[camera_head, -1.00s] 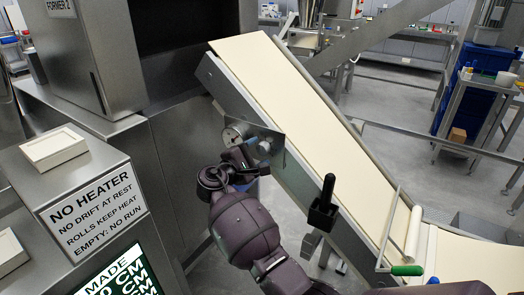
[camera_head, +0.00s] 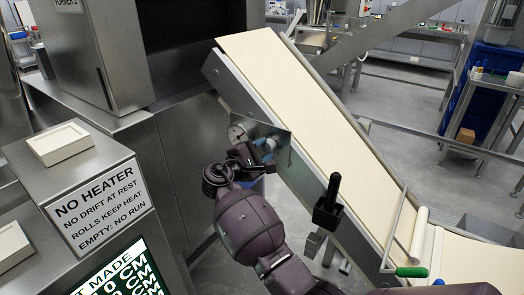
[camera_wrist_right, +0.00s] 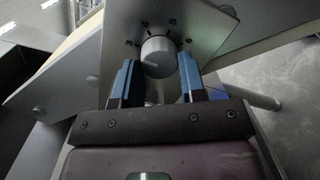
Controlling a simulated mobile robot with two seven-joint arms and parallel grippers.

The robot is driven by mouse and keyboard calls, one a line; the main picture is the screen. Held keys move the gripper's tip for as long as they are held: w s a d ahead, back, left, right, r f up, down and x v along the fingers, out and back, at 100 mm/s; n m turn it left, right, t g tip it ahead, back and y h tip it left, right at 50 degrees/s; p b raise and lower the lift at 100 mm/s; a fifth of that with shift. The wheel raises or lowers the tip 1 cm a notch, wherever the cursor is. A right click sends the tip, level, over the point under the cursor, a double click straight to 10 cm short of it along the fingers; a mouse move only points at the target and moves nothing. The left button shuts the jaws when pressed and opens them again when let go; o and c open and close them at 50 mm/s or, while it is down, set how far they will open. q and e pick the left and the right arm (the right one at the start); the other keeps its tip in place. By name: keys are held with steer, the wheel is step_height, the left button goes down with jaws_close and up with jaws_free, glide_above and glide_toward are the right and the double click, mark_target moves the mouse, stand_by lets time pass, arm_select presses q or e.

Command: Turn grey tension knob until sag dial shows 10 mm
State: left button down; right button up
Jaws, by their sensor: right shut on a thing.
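The grey tension knob (camera_wrist_right: 158,57) sits on a metal plate (camera_wrist_right: 185,22) with printed marks around it. My right gripper (camera_wrist_right: 159,75) has its two blue fingers on either side of the knob, shut on it. In the head view my right gripper (camera_head: 262,152) is at the plate on the conveyor's side and mostly covers the knob. My left gripper is not in view.
A sloping conveyor carries a cream pasta sheet (camera_head: 300,95). A black handle (camera_head: 331,190) stands on its side, below the knob. A steel cabinet with a "NO HEATER" sign (camera_head: 98,207) is at left. A green-ended roller (camera_head: 411,271) is at lower right.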

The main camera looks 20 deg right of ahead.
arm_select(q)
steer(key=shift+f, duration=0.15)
arm_select(e)
steer(key=shift+m+b, duration=0.3)
steer(key=shift+m, duration=0.5)
steer(key=m+b, duration=0.1)
steer(key=m, duration=0.2)
steer(key=m+b, duration=0.1)
steer(key=m, duration=0.2)
steer(key=shift+y, duration=0.3)
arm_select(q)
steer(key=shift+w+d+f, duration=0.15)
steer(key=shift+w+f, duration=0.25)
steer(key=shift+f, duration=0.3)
arm_select(e)
steer(key=shift+r+m, duration=0.1)
steer(key=shift+m, duration=0.2)
steer(key=o, duration=0.9)
steer(key=shift+d, duration=0.1)
steer(key=shift+o, duration=0.2)
